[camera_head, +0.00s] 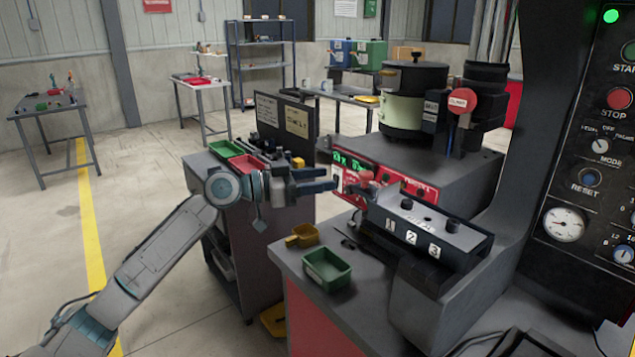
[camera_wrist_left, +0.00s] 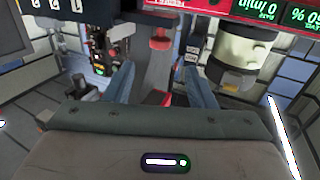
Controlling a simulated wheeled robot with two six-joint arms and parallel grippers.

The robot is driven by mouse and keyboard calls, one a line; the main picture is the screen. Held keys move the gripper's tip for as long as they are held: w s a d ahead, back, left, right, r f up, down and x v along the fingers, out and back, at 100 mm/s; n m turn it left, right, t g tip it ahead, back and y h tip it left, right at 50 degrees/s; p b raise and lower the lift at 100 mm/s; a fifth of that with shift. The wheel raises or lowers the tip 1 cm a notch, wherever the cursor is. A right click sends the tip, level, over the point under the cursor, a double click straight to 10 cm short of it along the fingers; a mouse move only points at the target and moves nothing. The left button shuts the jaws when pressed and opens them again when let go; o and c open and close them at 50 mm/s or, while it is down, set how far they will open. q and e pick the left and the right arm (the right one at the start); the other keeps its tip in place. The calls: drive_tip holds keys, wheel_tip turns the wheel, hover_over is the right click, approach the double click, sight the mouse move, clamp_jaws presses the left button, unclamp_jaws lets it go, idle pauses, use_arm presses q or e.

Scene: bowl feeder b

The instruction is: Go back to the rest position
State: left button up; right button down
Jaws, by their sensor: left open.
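My left gripper (camera_head: 318,181) is in the middle of the head view, its arm coming in from the left. Its fingers point right, toward the red front panel (camera_head: 379,180) of the bowl feeder (camera_head: 413,112). In the left wrist view, the left gripper (camera_wrist_left: 166,84) has its two fingers apart. A grey and red part of the machine shows between and beyond them; I cannot tell whether they touch it. I see nothing held in the gripper. My right gripper is in neither view.
Below the gripper, a green tray (camera_head: 328,269) and a yellow scoop (camera_head: 302,236) sit on the bench. A black box numbered 1 2 3 (camera_head: 427,232) stands right of them. A grey cart (camera_head: 284,213) with trays is behind the arm. Open floor lies at left.

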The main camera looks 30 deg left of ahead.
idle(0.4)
use_arm(q)
drive_tip(key=s+d+f+g+y, duration=0.2)
drive_tip(key=s+d+f, duration=0.2)
drive_tip(key=f, duration=0.5)
drive_tip(key=s+d+f+n+g+y, duration=0.1)
drive_tip(key=s+d+f, duration=0.25)
drive_tip(key=f, duration=0.55)
drive_tip(key=s+d+f+g+y, duration=0.2)
drive_tip(key=s+d+f, duration=0.2)
drive_tip(key=f, duration=0.6)
drive_tip(key=s+a+f+n+g+y, duration=0.15)
drive_tip(key=s+f+n+y, duration=0.35)
drive_tip(key=s, duration=0.7)
drive_tip(key=s+a+f+n+g+y, duration=0.1)
drive_tip(key=s+f+g+y, duration=0.35)
drive_tip(key=s, duration=0.75)
wheel_tip(320, 180, down, 27)
drive_tip(key=w+a+h, duration=0.1)
drive_tip(key=a+h, duration=0.1)
drive_tip(key=s+f, duration=0.6)
drive_tip(key=f, duration=0.4)
drive_tip(key=s+a+f+n+g, duration=0.1)
drive_tip(key=s+f, duration=0.5)
drive_tip(key=f, duration=0.4)
drive_tip(key=shift+s+a, duration=0.25)
